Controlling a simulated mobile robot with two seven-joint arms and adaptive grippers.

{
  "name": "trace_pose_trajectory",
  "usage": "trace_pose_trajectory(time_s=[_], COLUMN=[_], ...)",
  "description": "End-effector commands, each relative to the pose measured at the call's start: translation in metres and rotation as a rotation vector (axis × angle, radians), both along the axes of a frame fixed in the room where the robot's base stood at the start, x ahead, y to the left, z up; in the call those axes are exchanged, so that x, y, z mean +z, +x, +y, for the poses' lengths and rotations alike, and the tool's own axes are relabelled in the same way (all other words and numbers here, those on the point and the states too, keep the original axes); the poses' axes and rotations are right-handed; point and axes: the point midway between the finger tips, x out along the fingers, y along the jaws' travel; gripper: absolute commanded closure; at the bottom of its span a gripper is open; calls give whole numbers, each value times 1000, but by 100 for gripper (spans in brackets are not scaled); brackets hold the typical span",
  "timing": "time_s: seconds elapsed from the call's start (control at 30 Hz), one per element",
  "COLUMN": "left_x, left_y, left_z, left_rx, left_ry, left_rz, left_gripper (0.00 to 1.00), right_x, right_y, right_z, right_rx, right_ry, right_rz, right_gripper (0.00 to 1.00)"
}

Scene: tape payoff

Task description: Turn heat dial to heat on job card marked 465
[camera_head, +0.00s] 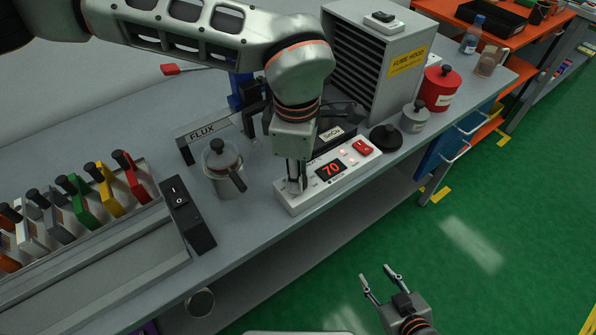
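A white control unit (349,169) lies near the front edge of the bench. Its display (331,171) shows 70 in red digits, and a red switch (362,148) is at its right end. My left gripper (296,186) points down at the unit's left end, left of the display. The fingers look close together. The heat dial is not visible; the gripper covers that end, and I cannot tell whether the fingers hold it. My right gripper (381,282) is open and empty over the floor in front of the bench. I cannot make out a card marked 465.
A lidded metal pot (223,169) and a FLUX-labelled stand (204,132) are left of the unit. A dark switch box (189,216) and a rack of coloured blocks are further left. The fume hood (378,70), a black knobbed lid (386,138) and a red canister (440,88) are right.

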Motion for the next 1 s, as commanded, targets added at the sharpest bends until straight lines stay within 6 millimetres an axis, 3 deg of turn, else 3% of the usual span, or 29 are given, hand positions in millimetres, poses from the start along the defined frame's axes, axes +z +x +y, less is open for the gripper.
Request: trace_pose_trajectory(time_s=[0.4, 1.0], left_x=[3, 2], left_y=[2, 2], left_z=[-1, -1], left_rx=[-214, -255], left_ry=[-2, -2], left_rz=[-5, -5], left_gripper=[99, 99], right_x=[1, 1], right_y=[0, 0], right_z=[0, 1], right_rx=[0, 0], right_ry=[3, 3], right_rz=[-1, 1], right_gripper=[60, 60])
